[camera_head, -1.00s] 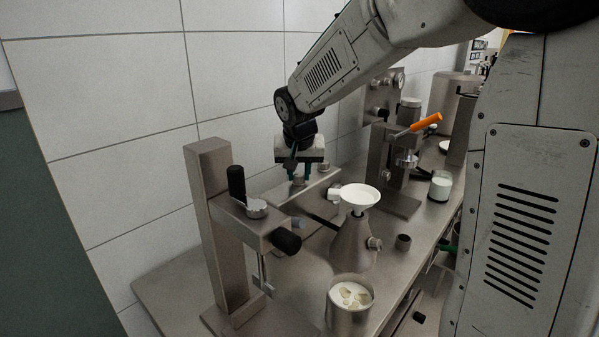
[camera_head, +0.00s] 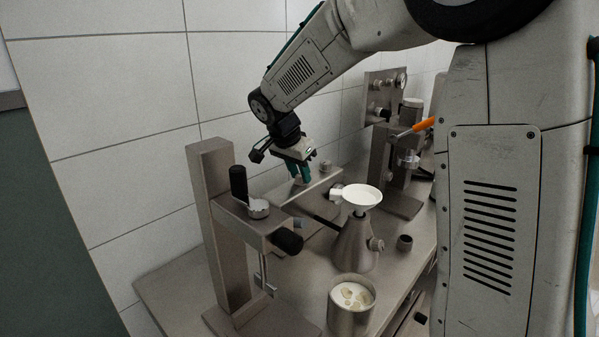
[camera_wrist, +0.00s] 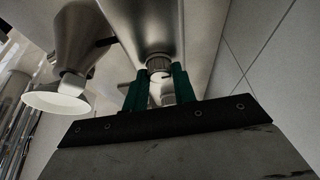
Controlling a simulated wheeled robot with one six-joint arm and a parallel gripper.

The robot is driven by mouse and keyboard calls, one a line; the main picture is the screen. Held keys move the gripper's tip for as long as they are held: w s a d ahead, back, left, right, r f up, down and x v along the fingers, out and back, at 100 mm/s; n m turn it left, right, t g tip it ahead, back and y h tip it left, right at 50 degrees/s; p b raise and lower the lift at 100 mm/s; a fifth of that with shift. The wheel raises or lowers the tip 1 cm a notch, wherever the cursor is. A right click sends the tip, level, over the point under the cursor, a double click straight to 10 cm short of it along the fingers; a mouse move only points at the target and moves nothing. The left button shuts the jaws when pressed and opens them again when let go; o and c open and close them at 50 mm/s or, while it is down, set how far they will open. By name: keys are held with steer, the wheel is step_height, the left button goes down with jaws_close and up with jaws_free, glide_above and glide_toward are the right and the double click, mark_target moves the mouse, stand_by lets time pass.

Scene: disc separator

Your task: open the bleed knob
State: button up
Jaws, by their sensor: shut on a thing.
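My gripper (camera_head: 301,177) has dark green fingers and is low over the steel housing behind the conical flask. In the wrist view my gripper (camera_wrist: 157,82) is shut on a small knurled metal knob (camera_wrist: 158,64), which I take to be the bleed knob. The knob stands upright on the steel housing (camera_wrist: 150,22), between the fingertips. A second small round metal fitting (camera_wrist: 168,97) shows between the fingers, nearer the palm in the picture. In the head view the fingers largely hide the held knob. Any marking of its turn is too small to tell.
A conical steel vessel with a white funnel (camera_head: 362,195) stands just right of the gripper. A steel stand with black handles (camera_head: 238,183) is in front left. A can of whitish liquid (camera_head: 351,300) stands at the front. An orange-handled machine (camera_head: 415,128) is behind right; the tiled wall is close behind.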

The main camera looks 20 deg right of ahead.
mark_target(291, 188)
stand_by(0.4)
steer(key=o, duration=1)
steer(key=v, duration=0.7)
steer(key=shift+a+r, duration=0.2)
steer(key=shift+r, duration=0.15)
